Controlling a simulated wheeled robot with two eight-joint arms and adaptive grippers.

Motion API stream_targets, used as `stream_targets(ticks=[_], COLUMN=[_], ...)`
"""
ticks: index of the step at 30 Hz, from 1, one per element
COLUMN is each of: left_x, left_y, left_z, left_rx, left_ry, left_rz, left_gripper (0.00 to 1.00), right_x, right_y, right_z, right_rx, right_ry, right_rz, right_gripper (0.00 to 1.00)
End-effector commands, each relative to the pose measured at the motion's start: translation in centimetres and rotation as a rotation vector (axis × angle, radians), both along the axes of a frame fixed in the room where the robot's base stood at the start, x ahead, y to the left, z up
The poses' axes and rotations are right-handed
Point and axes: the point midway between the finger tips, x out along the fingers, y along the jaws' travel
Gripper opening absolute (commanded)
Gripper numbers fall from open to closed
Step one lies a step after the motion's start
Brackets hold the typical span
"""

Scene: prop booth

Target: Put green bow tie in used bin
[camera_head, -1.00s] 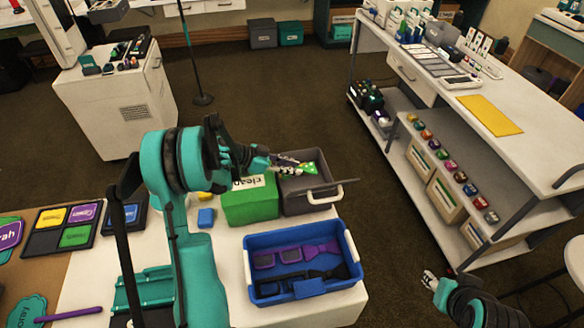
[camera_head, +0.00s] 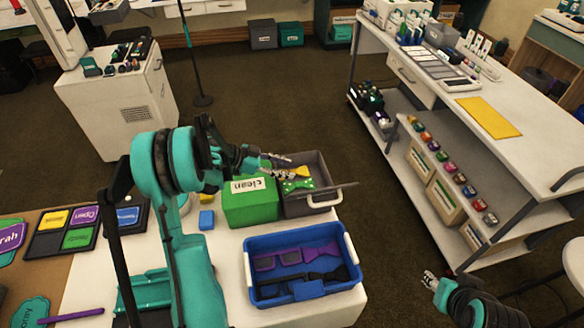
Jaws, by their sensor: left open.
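The green bow tie (camera_head: 298,185), with pale dots, lies inside the open grey bin (camera_head: 325,199) at the back of the white table. A yellow piece (camera_head: 301,172) shows beside it in the same bin. My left gripper (camera_head: 284,166) is open over the bin's left part, just above the bow tie and apart from it. No label shows on the grey bin. My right gripper (camera_head: 430,280) is low at the right, away from the table and beside the shelf unit; its finger opening is too small to judge.
A green box marked "clean" (camera_head: 250,206) stands left of the grey bin. A blue tray (camera_head: 303,234) with purple and dark bow ties and glasses lies in front. A blue block (camera_head: 206,220) sits left of the green box.

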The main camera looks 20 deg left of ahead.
Motion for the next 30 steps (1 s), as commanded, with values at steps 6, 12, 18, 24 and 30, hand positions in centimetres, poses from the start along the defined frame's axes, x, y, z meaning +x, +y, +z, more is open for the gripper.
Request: stream_targets(ticks=[6,12,18,24,30], left_x=[-2.6,-4.1,-4.5,-4.4,-4.4], left_y=[3.8,5.8,6.4,6.3,6.3], left_z=[2.9,4.3,4.6,4.5,4.6], left_rx=[-0.001,0.000,0.000,0.001,0.001], left_ry=[-0.002,-0.004,-0.004,-0.004,-0.004], left_rz=[0.005,0.002,0.002,0.001,0.001], left_gripper=[0.42,0.42,0.42,0.42,0.42], right_x=[0.0,0.0,0.0,0.0,0.0], right_y=[0.0,0.0,0.0,0.0,0.0], right_z=[1.7,2.3,2.4,2.3,2.3], right_rx=[0.000,0.000,0.000,0.000,0.000], right_ry=[0.000,0.000,0.000,0.000,0.000], right_rz=[0.000,0.000,0.000,0.000,0.000], right_gripper=[0.40,0.40,0.40,0.40,0.40])
